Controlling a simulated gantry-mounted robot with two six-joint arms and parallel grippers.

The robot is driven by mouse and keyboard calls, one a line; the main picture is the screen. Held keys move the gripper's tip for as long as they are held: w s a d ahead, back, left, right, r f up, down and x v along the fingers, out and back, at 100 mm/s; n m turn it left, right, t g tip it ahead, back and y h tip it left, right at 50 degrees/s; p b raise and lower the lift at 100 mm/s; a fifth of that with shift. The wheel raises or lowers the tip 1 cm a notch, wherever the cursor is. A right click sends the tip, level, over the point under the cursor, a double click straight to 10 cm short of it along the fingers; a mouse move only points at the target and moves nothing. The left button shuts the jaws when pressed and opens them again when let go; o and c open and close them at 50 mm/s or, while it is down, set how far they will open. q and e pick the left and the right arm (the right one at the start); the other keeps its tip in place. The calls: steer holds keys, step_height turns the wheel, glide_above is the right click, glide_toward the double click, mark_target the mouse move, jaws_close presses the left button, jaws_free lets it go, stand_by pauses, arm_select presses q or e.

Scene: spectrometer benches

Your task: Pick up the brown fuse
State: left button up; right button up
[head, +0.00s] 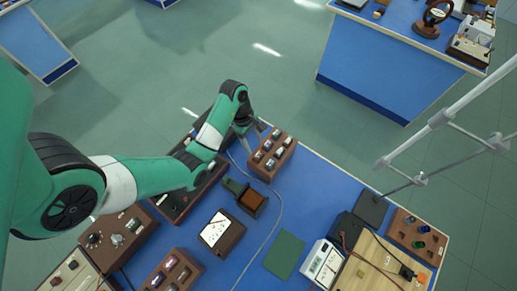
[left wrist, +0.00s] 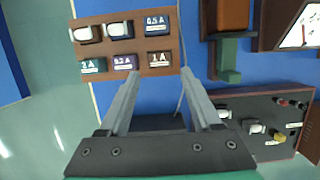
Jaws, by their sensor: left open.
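The brown fuse (left wrist: 159,59), labelled 1 A, sits in the lower right slot of a brown wooden fuse block (left wrist: 112,42) in the left wrist view. The block also shows in the head view (head: 251,170), near the far edge of the blue bench. My left gripper (left wrist: 158,80) is open and empty. Its fingers point at the block, with the brown fuse just beyond and between the fingertips, apart from it. In the head view my left gripper (head: 250,138) hangs beside the block on its left. My right gripper is not in view.
Beside the brown fuse are a purple 0.2 A fuse (left wrist: 124,63), a green fuse (left wrist: 93,66), a dark blue 0.5 A fuse (left wrist: 157,22) and white-topped ones. A green-and-brown holder (head: 250,199), a meter (head: 221,232) and a cable lie nearby.

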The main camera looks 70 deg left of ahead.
mark_target(258, 155)
arm_select(q)
steer(key=b+x, duration=0.1)
steer(key=x, duration=0.5)
steer(key=shift+w+f+b, duration=0.1)
steer(key=shift+f+b, duration=0.2)
steer(key=shift+f, duration=0.05)
jaws_close()
